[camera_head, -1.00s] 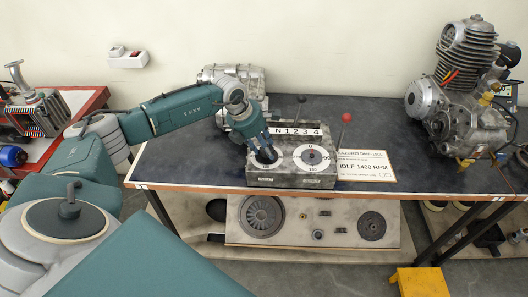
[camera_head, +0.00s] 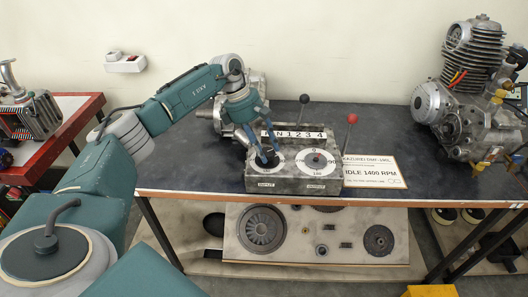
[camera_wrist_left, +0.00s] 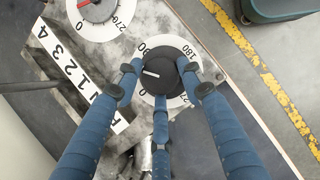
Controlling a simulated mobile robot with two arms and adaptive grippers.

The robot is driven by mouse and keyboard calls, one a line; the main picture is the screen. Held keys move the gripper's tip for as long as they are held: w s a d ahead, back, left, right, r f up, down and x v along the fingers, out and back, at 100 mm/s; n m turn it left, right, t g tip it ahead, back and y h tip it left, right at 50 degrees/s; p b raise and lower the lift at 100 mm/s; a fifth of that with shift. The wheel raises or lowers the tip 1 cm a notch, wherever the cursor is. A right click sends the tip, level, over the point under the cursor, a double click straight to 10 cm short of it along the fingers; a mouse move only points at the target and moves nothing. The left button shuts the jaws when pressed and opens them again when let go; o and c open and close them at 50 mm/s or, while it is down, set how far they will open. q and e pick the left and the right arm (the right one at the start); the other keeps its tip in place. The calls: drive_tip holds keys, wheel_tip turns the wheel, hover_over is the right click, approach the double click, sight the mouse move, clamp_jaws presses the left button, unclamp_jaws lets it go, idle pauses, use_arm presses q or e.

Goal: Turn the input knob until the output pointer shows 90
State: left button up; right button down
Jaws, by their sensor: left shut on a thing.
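The grey gearbox block (camera_head: 300,184) stands at the bench's front edge. Two white dials are on its top. My left gripper (camera_head: 268,161) reaches down onto the left dial. In the left wrist view its blue fingers are closed around the black input knob (camera_wrist_left: 159,74), which has a white mark pointing left in the picture. The knob's dial (camera_wrist_left: 184,50) is partly covered by the fingers. My right gripper is not in view.
A strip marked N 1 2 3 4 (camera_head: 293,134) runs behind the dials. A black-knobbed lever (camera_head: 304,99) and a red-knobbed lever (camera_head: 352,118) rise behind the block. A white card (camera_head: 374,172) lies to its right. An engine (camera_head: 468,100) stands at the right.

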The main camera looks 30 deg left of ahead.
use_arm(q)
drive_tip(key=shift+w+d+r+m, duration=0.15)
drive_tip(key=shift+d+r+m, duration=0.1)
drive_tip(key=shift+d+m, duration=0.05)
drive_tip(key=o, duration=1.1)
drive_tip(key=shift+o, duration=0.2)
drive_tip(key=shift+d, duration=0.15)
drive_tip(key=shift+a, duration=0.25)
drive_tip(key=v, duration=1.1)
drive_tip(key=shift+r, duration=0.45)
drive_tip(key=shift+d, duration=0.1)
